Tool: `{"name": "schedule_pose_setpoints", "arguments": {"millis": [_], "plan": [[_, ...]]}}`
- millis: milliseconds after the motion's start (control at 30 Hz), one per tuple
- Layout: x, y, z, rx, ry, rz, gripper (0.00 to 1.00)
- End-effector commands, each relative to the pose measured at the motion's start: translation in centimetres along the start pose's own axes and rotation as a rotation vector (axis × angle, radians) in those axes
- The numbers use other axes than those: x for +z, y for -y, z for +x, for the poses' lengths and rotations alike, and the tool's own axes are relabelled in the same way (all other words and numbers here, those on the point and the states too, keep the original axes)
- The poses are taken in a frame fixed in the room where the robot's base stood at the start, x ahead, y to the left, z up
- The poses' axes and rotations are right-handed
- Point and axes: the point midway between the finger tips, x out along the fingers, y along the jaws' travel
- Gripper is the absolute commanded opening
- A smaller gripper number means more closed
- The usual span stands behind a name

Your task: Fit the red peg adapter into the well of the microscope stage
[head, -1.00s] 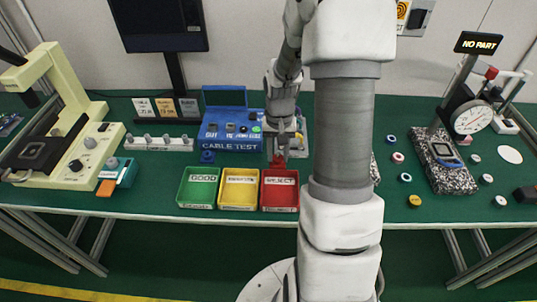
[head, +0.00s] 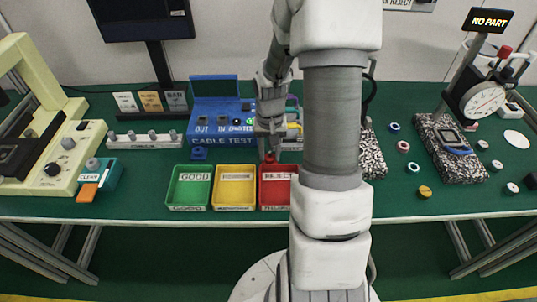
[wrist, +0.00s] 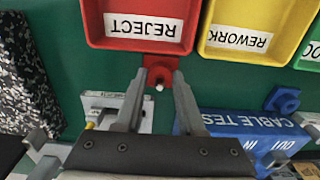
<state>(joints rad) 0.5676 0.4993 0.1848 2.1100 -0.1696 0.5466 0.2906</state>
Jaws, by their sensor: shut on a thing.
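The red peg adapter (wrist: 156,70) is between my fingertips in the wrist view, with a small pale pin showing. My gripper (wrist: 160,82) is shut on it, just behind the red REJECT tray. In the head view the adapter (head: 270,157) shows as a small red patch under my gripper (head: 270,147). I cannot tell whether it touches the table. The cream microscope (head: 70,142) stands at the far left of the head view, well away from my gripper. Its dark stage (head: 14,124) is partly cut off by the picture edge, and the well cannot be made out.
Green (head: 188,207), yellow (head: 234,207) and red (head: 276,207) trays line the front edge. A blue cable tester (head: 215,136) with a blue adapter (head: 199,153) before it, a peg rail (head: 145,141) and a teal box (head: 105,172) lie toward the microscope. A dial gauge (head: 484,100) stands right.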

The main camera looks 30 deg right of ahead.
Motion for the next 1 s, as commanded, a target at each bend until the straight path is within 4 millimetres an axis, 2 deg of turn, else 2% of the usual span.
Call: {"name": "schedule_pose_setpoints", "arguments": {"millis": [267, 300, 467, 800, 1000], "plan": [[0.0, 0.0, 0.2, 0.000, -0.001, -0.001, 0.00], [0.0, 0.0, 0.3, 0.000, 0.000, -0.001, 0.40], [0.0, 0.0, 0.1, 0.000, -0.001, -0.001, 0.68], [0.0, 0.0, 0.0, 0.000, -0.001, -0.001, 0.68], [-0.1, 0.1, -1.2, 0.000, -0.002, -0.001, 0.68]]}}
